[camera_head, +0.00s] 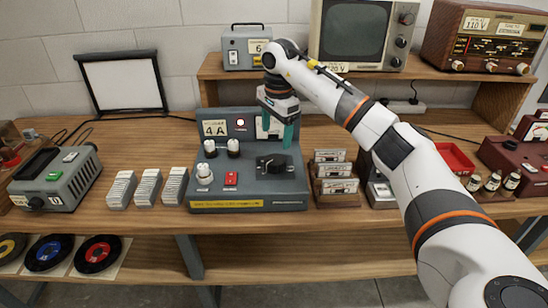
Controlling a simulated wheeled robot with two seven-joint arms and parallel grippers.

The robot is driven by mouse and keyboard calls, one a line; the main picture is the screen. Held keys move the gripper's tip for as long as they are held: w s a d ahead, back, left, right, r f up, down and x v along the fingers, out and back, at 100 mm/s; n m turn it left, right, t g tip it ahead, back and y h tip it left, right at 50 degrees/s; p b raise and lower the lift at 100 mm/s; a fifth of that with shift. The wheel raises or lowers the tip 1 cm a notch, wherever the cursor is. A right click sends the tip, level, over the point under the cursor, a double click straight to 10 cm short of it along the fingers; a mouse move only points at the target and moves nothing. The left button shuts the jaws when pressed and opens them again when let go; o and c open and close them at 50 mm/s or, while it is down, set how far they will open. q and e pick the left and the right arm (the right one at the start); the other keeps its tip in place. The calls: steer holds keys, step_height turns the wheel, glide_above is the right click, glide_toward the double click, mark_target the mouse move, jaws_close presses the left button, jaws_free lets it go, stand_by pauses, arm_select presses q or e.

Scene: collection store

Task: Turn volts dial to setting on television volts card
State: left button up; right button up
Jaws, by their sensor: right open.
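A grey-blue test unit (248,205) stands on the wooden bench. A large black dial (280,170) sits on its right half; its setting is too small to read. My right gripper (277,132) reaches in from the right with teal fingers pointing down. It is open and empty, apart from the dial, above it in the picture, and covers part of the unit's upright panel and meter. The television (356,30) stands on the shelf behind. My left gripper is not in view.
The unit also carries pale-topped knobs (204,172), a red switch (231,179) and a "4A" card (214,128). White card stacks (147,187) stand to its left, a cassette rack (337,185) to its right. A radio (485,38) bears a "110 V" card (476,23).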

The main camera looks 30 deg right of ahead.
mark_target(274, 160)
steer(key=f, duration=0.3)
steer(key=f+p, duration=0.1)
steer(key=f, duration=0.5)
steer(key=shift+w+f, duration=0.2)
steer(key=shift+w, duration=0.15)
steer(key=shift+c, duration=0.4)
steer(key=c, duration=0.9)
